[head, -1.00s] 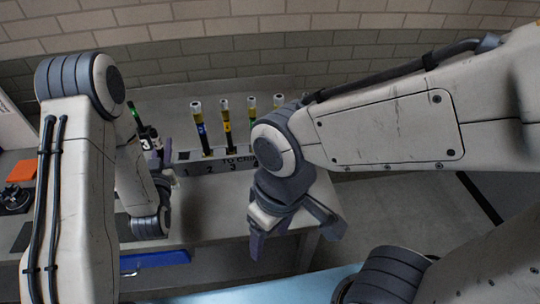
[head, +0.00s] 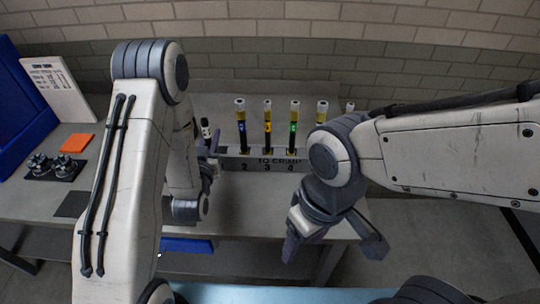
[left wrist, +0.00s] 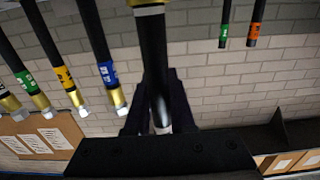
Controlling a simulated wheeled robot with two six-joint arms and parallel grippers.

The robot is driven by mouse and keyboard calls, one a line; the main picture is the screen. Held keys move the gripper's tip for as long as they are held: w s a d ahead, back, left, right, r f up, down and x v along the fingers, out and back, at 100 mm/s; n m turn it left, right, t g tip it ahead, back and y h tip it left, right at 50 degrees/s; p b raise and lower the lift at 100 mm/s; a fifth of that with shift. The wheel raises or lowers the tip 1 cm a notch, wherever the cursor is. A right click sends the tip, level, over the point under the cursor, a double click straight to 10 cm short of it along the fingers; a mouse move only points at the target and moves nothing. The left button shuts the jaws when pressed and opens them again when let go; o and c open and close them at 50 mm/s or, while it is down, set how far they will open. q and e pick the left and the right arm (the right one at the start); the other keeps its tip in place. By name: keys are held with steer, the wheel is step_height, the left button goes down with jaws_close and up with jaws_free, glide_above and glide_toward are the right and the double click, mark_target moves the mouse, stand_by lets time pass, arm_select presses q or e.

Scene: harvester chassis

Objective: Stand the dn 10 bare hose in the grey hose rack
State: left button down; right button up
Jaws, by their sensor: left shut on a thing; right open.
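The grey hose rack (head: 262,162), marked "TO CRIMP" and numbered, stands on the bench with several labelled black hoses upright in it. My left gripper (head: 210,148) is at the rack's left end, partly hidden by my left arm. It is shut on a black hose (head: 205,127), whose upper end shows nearly upright above the jaws. In the left wrist view the held hose (left wrist: 154,50) runs between the fingers (left wrist: 158,108). Its lower end is hidden in the head view, so I cannot tell whether it is in a slot. My right gripper (head: 332,240) is open and empty, in front of the rack.
The hoses with blue (head: 242,128), yellow (head: 267,128) and green (head: 293,128) labels stand close to the right of the held hose. An orange pad (head: 76,143) and dark round parts (head: 52,166) lie on the left bench. A blue bin (head: 187,245) is below the bench edge.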

arm_select(q)
steer(key=w+r+p, duration=0.4)
steer(key=w+r, duration=0.4)
steer(key=r, duration=0.1)
steer(key=shift+w+d+f+b, duration=0.15)
steer(key=shift+f+b, duration=0.55)
steer(key=shift+f, duration=0.5)
steer(key=shift+w+d+f+b, duration=0.1)
steer(key=shift+f+b, duration=0.55)
steer(key=shift+f, duration=0.5)
steer(key=shift+s+f, duration=0.1)
steer(key=shift+f+b, duration=3.6)
steer(key=shift+b, duration=0.3)
steer(key=c, duration=0.7)
jaws_free()
